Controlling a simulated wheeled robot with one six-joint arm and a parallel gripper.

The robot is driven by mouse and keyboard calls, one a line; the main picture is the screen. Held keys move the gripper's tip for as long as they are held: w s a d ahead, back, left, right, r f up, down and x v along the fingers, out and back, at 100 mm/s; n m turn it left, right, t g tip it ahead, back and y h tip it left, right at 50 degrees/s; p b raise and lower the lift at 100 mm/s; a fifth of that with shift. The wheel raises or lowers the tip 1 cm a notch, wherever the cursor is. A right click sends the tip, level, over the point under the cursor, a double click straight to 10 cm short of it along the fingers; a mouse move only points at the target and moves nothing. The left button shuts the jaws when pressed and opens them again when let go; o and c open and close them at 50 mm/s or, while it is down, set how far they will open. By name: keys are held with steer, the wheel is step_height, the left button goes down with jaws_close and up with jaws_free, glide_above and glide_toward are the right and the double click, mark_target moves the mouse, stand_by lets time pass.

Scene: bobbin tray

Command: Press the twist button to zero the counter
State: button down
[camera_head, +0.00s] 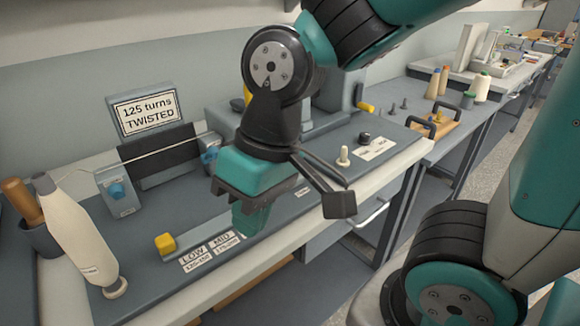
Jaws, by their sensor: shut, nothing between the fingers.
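The counter display (149,114) at the back left reads "125 turns TWISTED". My gripper (249,222) points down over the grey bench unit, left of the front right controls, with its fingers shut and empty. It hides part of the unit and the end of the label row. A pale button (343,156) and a dark button (364,138) stand to the right of my gripper, beside a white label (374,149) too small to read. I cannot tell which is the twist button. My gripper appears apart from both.
A cream bobbin (77,228) leans at the left, with a thread running to the blue-knobbed clamps (117,190). A wooden tray (436,122) and several bobbins stand farther right.

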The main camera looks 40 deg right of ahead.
steer(key=w+d+m+h+p, duration=0.6)
steer(key=w+d+m, duration=0.3)
steer(key=m, duration=0.5)
steer(key=w+d+f+m+h+p, duration=0.1)
steer(key=w+d+m+h+p, duration=0.5)
steer(key=w+d+m, duration=0.3)
steer(key=d+m+p, duration=0.1)
steer(key=d+m, duration=0.2)
steer(key=m, duration=0.3)
steer(key=shift+w+m+t+h, duration=0.3)
steer(key=shift+w+t, duration=0.05)
steer(key=shift+t, duration=0.05)
steer(key=shift+d, duration=0.1)
step_height(320, 180, down, 8)
steer(key=b, duration=0.4)
steer(key=shift+f+b, duration=0.4)
steer(key=shift+b, duration=0.25)
steer(key=shift+f+b, duration=0.45)
steer(key=shift+b, duration=0.3)
